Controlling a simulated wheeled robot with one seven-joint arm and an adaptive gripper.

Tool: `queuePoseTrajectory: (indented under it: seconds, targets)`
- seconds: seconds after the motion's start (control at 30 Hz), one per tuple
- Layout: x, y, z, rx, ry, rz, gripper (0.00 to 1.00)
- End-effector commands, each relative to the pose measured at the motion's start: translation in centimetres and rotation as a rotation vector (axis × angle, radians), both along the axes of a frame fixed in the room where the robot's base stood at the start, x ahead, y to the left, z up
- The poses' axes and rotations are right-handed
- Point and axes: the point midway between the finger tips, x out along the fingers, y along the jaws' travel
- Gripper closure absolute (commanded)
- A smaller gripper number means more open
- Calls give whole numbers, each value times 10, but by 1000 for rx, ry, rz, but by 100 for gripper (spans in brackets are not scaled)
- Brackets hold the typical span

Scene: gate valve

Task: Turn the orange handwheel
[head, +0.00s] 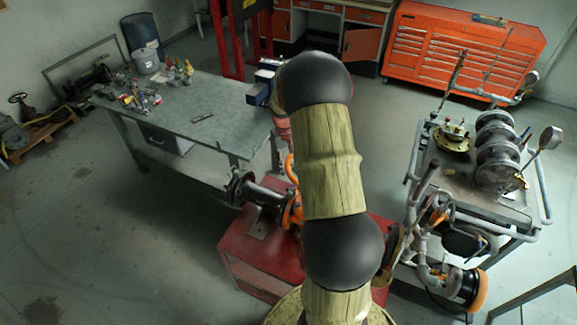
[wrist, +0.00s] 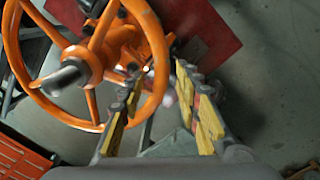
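The orange handwheel (wrist: 122,42) fills the upper left of the wrist view, with its spokes, hub and a grey knob-like end in front. In the head view only orange slivers of the handwheel (head: 292,212) show beside my arm, which hides the rest. My gripper (wrist: 158,74) is open, its two yellow-padded fingers spread apart. In the wrist view, the right part of the rim passes between the fingertips, and the left finger overlaps the rim. I cannot tell whether either finger touches it. My gripper is hidden behind my arm in the head view.
The valve sits on a red stand (head: 248,248). A grey workbench (head: 205,100) with small items stands at left. A pipe cart (head: 465,185) with flanges and gauges stands at right. An orange tool cabinet (head: 460,50) is at the back. The floor at front left is clear.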

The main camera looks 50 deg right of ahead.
Motion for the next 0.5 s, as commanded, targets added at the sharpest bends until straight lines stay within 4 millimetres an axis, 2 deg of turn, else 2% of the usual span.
queuePoseTrajectory:
  seconds: [0.2,0.43,0.5]
  targets:
    - [-1,-1,-14,0,0,0,67]
    - [0,-1,-15,0,-1,0,67]
    - [0,-1,-15,0,-1,0,70]
